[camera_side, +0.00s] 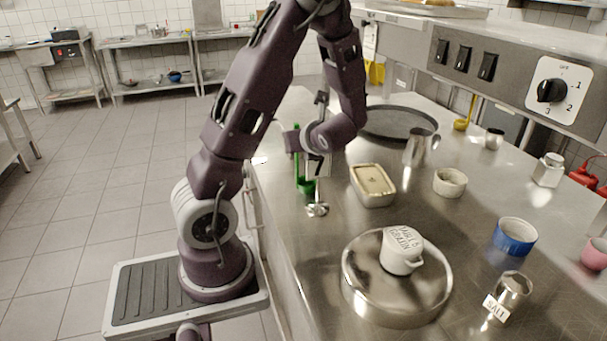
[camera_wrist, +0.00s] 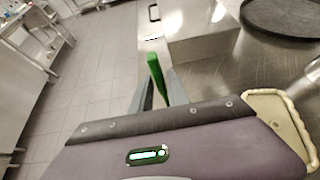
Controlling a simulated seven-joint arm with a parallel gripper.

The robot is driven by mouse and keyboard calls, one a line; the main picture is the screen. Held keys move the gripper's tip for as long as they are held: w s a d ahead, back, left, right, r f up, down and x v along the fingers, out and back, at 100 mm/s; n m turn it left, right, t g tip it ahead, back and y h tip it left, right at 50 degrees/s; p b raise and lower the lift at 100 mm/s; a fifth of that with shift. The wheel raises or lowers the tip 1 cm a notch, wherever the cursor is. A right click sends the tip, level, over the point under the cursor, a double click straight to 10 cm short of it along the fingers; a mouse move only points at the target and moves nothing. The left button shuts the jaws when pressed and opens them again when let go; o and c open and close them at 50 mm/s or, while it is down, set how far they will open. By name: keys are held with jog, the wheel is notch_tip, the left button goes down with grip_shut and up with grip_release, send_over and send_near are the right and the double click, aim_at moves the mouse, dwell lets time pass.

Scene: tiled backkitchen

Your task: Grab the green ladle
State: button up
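The green ladle (camera_side: 306,187) is upright at the left edge of the steel counter, with its bowl low and its thin handle rising beside my wrist. My gripper (camera_side: 303,158) is at the handle, above the bowl. In the wrist view the green handle (camera_wrist: 158,80) stands between the two grey fingers of my gripper (camera_wrist: 160,86), one on each side. The fingers look close to the handle, but I cannot tell whether they press on it. Whether the bowl touches the counter is also unclear.
A shiny metal piece (camera_side: 317,209) is just in front of the ladle. A rectangular dish (camera_side: 373,184), a large dark pan (camera_side: 398,122) and a lidded pot (camera_side: 398,290) are to the right. A steel box (camera_wrist: 203,36) is beyond the fingers in the wrist view.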

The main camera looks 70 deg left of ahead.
grip_shut()
dwell(1.3)
